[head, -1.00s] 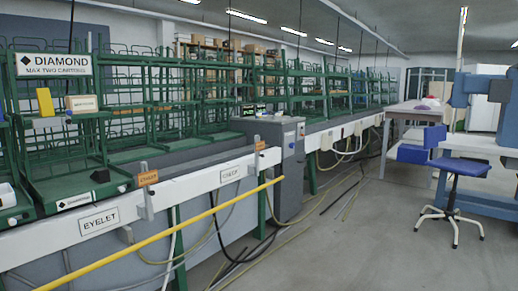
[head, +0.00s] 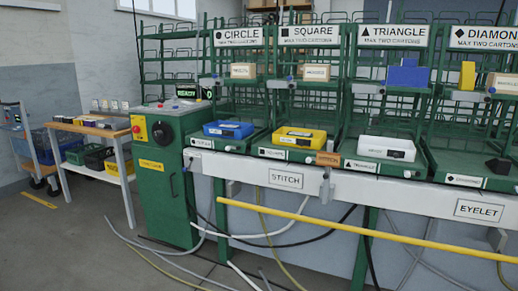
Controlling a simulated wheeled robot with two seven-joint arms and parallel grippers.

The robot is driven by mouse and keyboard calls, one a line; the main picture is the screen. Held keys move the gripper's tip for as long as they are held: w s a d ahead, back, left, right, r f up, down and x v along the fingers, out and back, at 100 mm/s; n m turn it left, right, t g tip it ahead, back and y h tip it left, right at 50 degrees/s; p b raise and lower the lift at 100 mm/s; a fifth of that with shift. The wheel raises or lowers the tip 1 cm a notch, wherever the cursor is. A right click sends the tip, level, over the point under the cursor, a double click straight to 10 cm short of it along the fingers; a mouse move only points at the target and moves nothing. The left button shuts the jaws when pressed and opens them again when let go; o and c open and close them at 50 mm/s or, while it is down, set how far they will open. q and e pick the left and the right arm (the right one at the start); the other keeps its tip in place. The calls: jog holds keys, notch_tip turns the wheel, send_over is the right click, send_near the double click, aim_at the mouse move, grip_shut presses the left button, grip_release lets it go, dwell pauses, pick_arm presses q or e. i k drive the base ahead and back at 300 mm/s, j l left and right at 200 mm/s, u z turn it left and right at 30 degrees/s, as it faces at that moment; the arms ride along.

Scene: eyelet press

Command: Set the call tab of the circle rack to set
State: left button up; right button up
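The circle rack is a green wire-frame rack under a white sign (head: 239,37) reading CIRCLE, MAX TWO CARTONS. A small tan carton (head: 243,71) sits on its upper shelf, and a blue bin (head: 228,130) lies on its lower deck. A small bluish knob-like part (head: 214,76) shows at the left end of the upper shelf's front rail. I cannot tell whether it is the call tab, or its setting. Neither of my grippers is in view.
A green control cabinet (head: 165,190) with a red button stands left of the rack. A yellow rail (head: 340,228) runs in front of the white beam. Cables lie on the floor. Square, triangle and diamond racks continue right; a wooden-topped table (head: 90,127) stands left.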

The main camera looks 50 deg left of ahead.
aim_at(251, 38)
jog(key=u, duration=1.9)
jog(key=i+l+z, duration=0.25)
jog(key=i, duration=1.6)
jog(key=j, duration=0.15)
